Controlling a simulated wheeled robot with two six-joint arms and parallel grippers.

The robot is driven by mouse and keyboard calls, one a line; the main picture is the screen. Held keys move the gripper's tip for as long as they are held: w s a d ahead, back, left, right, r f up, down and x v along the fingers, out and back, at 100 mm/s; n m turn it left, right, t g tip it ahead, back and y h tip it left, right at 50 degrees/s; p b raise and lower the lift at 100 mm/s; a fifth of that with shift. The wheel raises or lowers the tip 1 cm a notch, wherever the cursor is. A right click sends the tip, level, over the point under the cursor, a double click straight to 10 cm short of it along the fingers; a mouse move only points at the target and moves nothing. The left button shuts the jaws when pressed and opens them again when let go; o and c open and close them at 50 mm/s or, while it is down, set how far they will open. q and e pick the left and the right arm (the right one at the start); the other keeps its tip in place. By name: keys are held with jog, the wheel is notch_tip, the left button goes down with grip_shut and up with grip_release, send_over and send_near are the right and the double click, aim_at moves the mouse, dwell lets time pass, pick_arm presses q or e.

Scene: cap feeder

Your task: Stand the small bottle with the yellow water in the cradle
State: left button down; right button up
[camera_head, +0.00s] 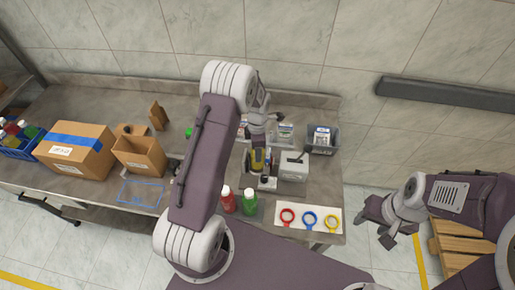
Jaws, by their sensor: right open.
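My left arm reaches up across the middle of the view and bends down over the table. Its gripper (257,158) is small and partly hidden by its own wrist, and I cannot tell whether it is open or shut. A yellow patch (258,160) shows at that gripper; it may be the small bottle with yellow water, but I cannot make out its outline. A small white and dark piece (267,183) lies just below it, possibly the cradle. My right gripper (377,230) is open and empty, off the table's right side above the floor.
A grey-white machine with a lever (294,166) stands right of the left gripper. A red bottle (228,200) and a green bottle (249,203) stand in front. A white board with coloured rings (309,219) lies at the front right. Cardboard boxes (75,150) fill the left.

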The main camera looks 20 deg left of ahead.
pick_arm(q)
jog(key=shift+f, duration=0.15)
jog(key=shift+f+b, duration=0.6)
jog(key=shift+f, duration=0.25)
jog(key=c, duration=0.5)
grip_release()
jog(key=c, duration=0.4)
jog(key=shift+o, duration=0.2)
jog(key=shift+r, duration=0.1)
